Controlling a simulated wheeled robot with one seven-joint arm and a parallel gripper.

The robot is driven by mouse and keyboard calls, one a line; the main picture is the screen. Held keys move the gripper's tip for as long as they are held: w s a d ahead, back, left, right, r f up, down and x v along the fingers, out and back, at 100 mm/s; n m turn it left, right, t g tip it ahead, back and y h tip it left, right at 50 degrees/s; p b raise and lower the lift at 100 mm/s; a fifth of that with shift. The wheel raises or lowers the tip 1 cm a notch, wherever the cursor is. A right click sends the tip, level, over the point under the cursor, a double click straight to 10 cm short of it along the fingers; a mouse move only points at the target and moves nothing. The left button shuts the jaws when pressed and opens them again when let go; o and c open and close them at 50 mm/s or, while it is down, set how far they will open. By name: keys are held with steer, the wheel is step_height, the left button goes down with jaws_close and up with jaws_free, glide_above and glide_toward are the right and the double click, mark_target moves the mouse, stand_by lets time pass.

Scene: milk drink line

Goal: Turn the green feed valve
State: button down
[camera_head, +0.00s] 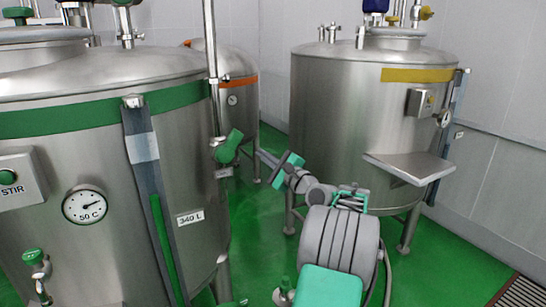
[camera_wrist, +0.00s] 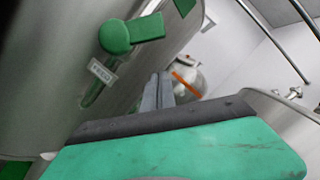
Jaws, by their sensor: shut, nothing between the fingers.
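The green feed valve (camera_head: 229,146) sits on the upright pipe beside the large near tank, its green handle tilted up to the right. In the wrist view the green valve handle (camera_wrist: 133,31) shows a round hub with a lever pointing right. The fingertips are small in both views.
The near steel tank (camera_head: 80,170) with a green band fills the left. Another green-handled tap (camera_head: 35,258) is at its lower left. A yellow-banded tank (camera_head: 340,110) with a shelf (camera_head: 410,165) stands at right. An orange-banded tank (camera_head: 237,90) is behind. Green floor shows between them.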

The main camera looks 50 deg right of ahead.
mark_target(229, 147)
steer(key=w+a+r, duration=0.1)
steer(key=w+r+p, duration=0.1)
steer(key=w+a, duration=0.1)
steer(key=w, duration=0.1)
steer(key=shift+a+r+p, duration=0.3)
steer(key=shift+a+r, duration=0.05)
steer(key=shift+r, duration=0.05)
steer(key=shift+r, duration=0.1)
steer(key=shift+a+r+n, duration=0.1)
steer(key=shift+r+n, duration=0.05)
steer(key=shift+n, duration=0.25)
